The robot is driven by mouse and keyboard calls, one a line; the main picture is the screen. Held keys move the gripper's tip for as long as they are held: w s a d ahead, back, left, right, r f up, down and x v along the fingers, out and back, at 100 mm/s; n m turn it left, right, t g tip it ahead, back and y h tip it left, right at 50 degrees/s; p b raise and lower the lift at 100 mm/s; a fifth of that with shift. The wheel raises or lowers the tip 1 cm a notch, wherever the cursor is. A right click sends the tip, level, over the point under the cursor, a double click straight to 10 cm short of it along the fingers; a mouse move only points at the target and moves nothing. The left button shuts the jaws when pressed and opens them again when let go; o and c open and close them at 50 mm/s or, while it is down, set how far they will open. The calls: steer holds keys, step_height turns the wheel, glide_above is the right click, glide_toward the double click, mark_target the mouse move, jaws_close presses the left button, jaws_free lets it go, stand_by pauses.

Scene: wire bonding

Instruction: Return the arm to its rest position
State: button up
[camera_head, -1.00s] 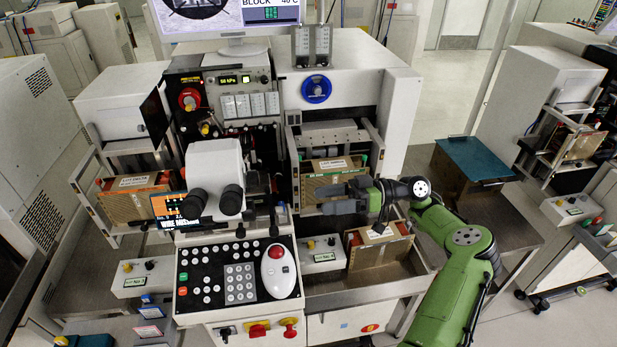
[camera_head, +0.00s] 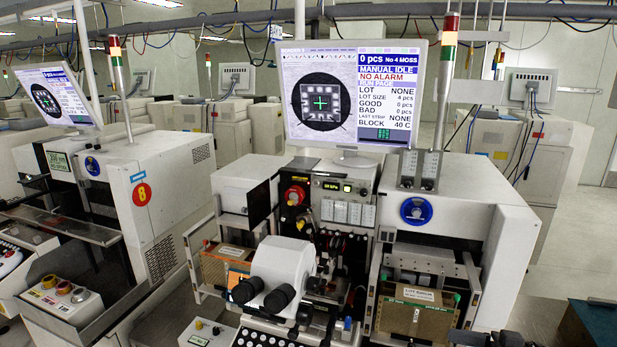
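Only a dark sliver of my gripper (camera_head: 486,339) shows at the bottom edge of the head view, right of centre, in front of the right-hand magazine. The rest of my arm is out of view below. The frame cuts off the fingers, so their opening and anything between them cannot be made out.
The wire bonder's monitor (camera_head: 352,95) reads MANUAL IDLE and NO ALARM. A brown magazine (camera_head: 413,318) sits in the right-hand bay, another (camera_head: 222,268) at left. The microscope eyepieces (camera_head: 263,294) stick out in front. A neighbouring bonder (camera_head: 150,175) stands at left; a teal-topped box (camera_head: 598,325) is at lower right.

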steer(key=s+a+r+m+g+h, duration=0.1)
steer(key=s+a+g+h, duration=0.15)
steer(key=a, duration=0.45)
steer(key=s+a+r+m+g+h, duration=0.1)
steer(key=a+g+h, duration=0.1)
steer(key=a+h, duration=0.35)
steer(key=s+a+m+g+h, duration=0.1)
steer(key=a+g+h, duration=0.1)
steer(key=a, duration=0.6)
steer(key=s+d+r+m+t+h, duration=0.2)
steer(key=s+m+t+h, duration=0.1)
steer(key=s, duration=0.6)
steer(key=s+d+r+m+t+h, duration=0.3)
steer(key=s+m+h, duration=0.1)
steer(key=s, duration=0.5)
steer(key=shift+s+r+m, duration=0.3)
steer(key=shift+s+r, duration=0.05)
steer(key=shift+s, duration=0.05)
steer(key=shift+t, duration=0.25)
